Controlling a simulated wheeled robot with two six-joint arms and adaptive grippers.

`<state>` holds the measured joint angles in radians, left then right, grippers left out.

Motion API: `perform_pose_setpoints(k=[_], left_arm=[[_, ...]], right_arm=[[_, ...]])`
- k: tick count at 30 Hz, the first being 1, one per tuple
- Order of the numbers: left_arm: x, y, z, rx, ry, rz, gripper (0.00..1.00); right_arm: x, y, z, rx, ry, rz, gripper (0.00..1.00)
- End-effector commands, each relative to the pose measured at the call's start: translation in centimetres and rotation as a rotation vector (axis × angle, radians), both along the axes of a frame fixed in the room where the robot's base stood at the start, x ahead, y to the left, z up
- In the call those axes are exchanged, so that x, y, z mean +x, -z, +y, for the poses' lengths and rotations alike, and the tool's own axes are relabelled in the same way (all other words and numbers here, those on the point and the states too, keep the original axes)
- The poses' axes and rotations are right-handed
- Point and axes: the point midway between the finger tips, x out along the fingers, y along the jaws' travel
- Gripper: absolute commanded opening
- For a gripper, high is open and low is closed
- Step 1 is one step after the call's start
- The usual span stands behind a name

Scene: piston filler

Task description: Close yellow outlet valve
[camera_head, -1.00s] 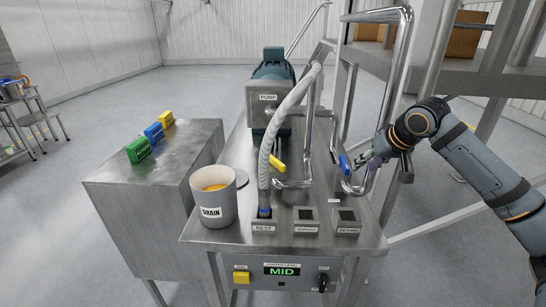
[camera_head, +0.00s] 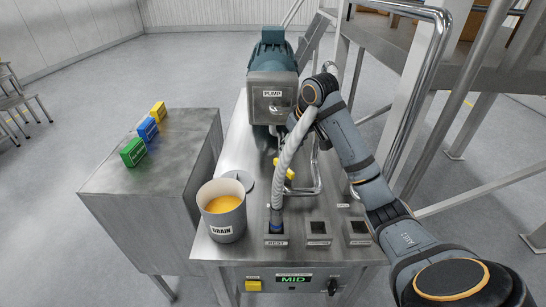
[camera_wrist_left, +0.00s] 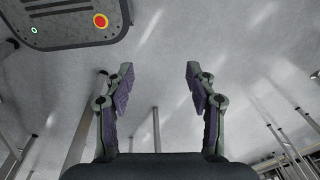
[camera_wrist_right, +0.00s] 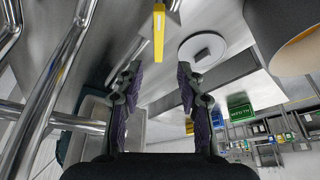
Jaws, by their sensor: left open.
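The yellow outlet valve handle (camera_head: 289,174) is below the pump, behind the grey hose in the head view. It also shows in the right wrist view as a yellow bar (camera_wrist_right: 159,32) at top centre, beyond my right fingertips. My right gripper (camera_wrist_right: 158,78) is open and empty, with the handle ahead and apart from its fingers. In the head view, its fingers are hidden behind my arm and the hose. My left gripper (camera_wrist_left: 157,78) is open and empty above bare floor, and is not in the head view.
The grey hose (camera_head: 291,150) and steel pipes (camera_head: 318,175) run close to the valve. The pump (camera_head: 272,95) stands behind. The drain bucket (camera_head: 224,222) holds orange liquid at the table's left. Green, blue and yellow blocks (camera_head: 148,130) stand on the side cabinet.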

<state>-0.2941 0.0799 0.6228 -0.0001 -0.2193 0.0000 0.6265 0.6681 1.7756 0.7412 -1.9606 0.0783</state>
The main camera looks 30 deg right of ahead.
Motion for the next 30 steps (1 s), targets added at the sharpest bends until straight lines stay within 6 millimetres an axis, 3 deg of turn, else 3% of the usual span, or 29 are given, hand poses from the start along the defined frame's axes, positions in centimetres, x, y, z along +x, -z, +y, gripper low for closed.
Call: perform_pose_setpoints(k=[5,10,16,21,28,30], left_arm=[[-0.6,-1.0,0.0,0.0,-0.001,0.009,0.56],[-1.7,-2.4,0.0,0.001,-0.001,0.025,0.56],[-1.0,-3.5,0.0,0.0,0.0,0.015,0.56],[0.1,-3.8,0.0,0.0,0.0,-0.001,0.56],[-0.4,-3.7,0.0,0.0,0.0,0.006,0.56],[-0.6,-3.7,0.0,0.0,-0.001,0.009,0.56]], right_arm=[[0.7,1.9,0.1,0.003,0.001,0.005,0.38],[2.1,5.3,0.2,0.004,0.003,0.005,0.38],[3.4,8.5,0.2,0.003,0.003,0.002,0.38],[3.9,9.6,0.2,0.0,0.002,-0.001,0.38],[3.9,9.7,0.2,0.0,0.002,-0.001,0.38],[3.9,9.7,0.2,0.0,0.002,-0.001,0.28]])
